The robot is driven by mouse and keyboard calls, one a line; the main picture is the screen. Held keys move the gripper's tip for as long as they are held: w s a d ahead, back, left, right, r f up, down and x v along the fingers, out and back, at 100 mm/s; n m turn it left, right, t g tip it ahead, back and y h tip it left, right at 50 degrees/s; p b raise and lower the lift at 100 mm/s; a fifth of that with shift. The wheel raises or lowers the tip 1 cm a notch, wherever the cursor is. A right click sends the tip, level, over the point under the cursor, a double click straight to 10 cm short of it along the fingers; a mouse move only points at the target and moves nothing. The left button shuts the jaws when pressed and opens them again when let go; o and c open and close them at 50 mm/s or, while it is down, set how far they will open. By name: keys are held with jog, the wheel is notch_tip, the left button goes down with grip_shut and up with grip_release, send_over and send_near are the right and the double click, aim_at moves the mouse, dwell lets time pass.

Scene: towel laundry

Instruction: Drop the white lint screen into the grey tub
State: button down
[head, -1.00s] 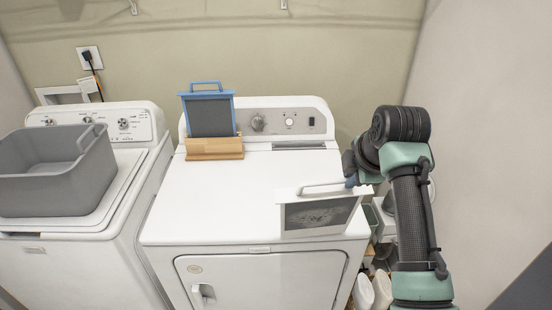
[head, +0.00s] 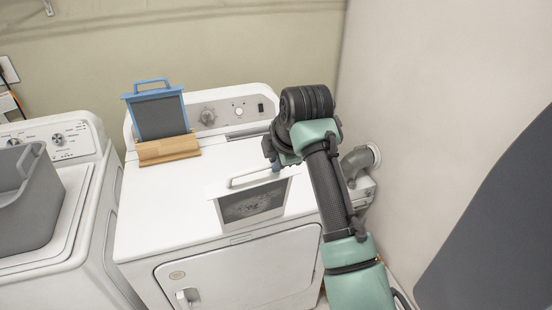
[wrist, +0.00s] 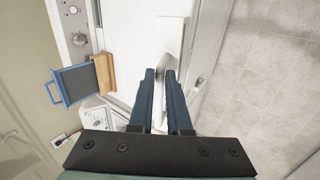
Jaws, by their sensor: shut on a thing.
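The white lint screen (head: 250,205), a white frame with a dark mesh marked with grey lint, hangs from my gripper (head: 276,165) above the front of the dryer top. My gripper is shut on its handle; the blue fingers of my gripper (wrist: 165,78) close on it in the wrist view, where the lint screen (wrist: 168,38) shows only in part, edge-on. The grey tub (head: 30,205) sits on the washer at the far left of the head view, cut off by the picture's edge. The tub is well to the left of my gripper.
A blue lint screen (head: 160,116) stands upright in a wooden holder (head: 168,149) at the back left of the dryer top (head: 170,205). The dryer's raised control panel (head: 225,112) runs behind. A wall rises close on the right. The dryer top's middle is clear.

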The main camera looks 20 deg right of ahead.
jog(key=shift+s+a+f+m, duration=0.2)
jog(key=shift+s+f+m, duration=0.3)
jog(key=shift+s+f, duration=0.55)
jog(key=s+a+f+m+g+h, duration=0.2)
jog(key=s+a+f+m, duration=0.3)
jog(key=s+f, duration=0.4)
jog(key=s+a+f+m+g+h, duration=0.2)
jog(key=s+a+f+m, duration=0.4)
jog(key=f, duration=0.7)
jog(key=s+a+f+m+g+h, duration=0.2)
jog(key=s+a+f+m, duration=0.3)
jog(key=s+f, duration=0.6)
jog(key=shift+s+a+f+m+g+h, duration=0.3)
jog(key=shift+s+a+f+m+g, duration=0.1)
jog(key=shift+f, duration=0.2)
jog(key=shift+a, duration=0.1)
